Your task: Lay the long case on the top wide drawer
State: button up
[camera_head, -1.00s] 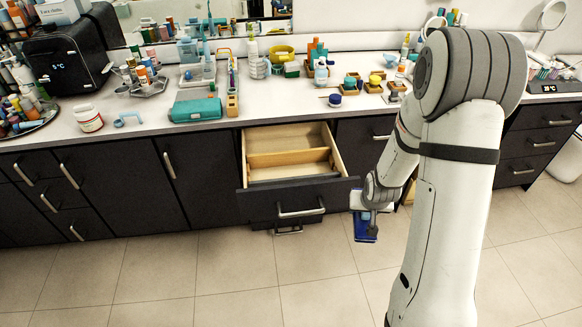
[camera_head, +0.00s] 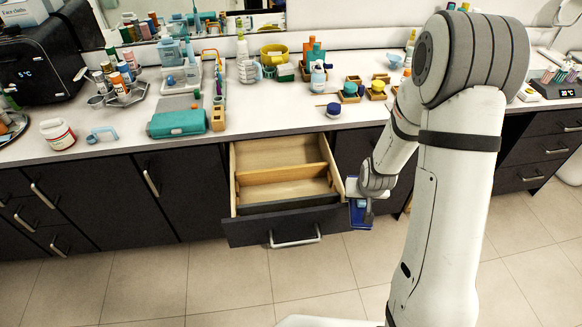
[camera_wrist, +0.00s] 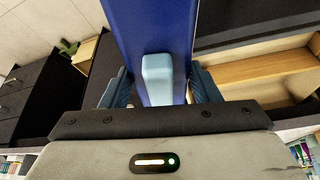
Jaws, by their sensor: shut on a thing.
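A long dark-blue case (camera_wrist: 150,28) with a light-blue piece on its face fills the middle of the wrist view. My gripper (camera_wrist: 163,88) is shut on it, one finger on each side. In the head view the case (camera_head: 359,216) hangs below my gripper (camera_head: 366,198), just right of the open top wide drawer (camera_head: 275,232). The drawer is pulled out, with a bare wooden inside and a wooden divider across it. It also shows at the right of the wrist view (camera_wrist: 262,72). My gripper hides part of the case.
The white counter (camera_head: 270,121) above is cluttered with bottles, jars and a teal box (camera_head: 178,123). Dark closed cabinets (camera_head: 110,200) stand left of the drawer. The tiled floor (camera_head: 200,285) in front is clear.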

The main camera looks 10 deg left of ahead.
aim_at(286, 195)
jog(key=u, duration=0.05)
jog(key=i, duration=0.95)
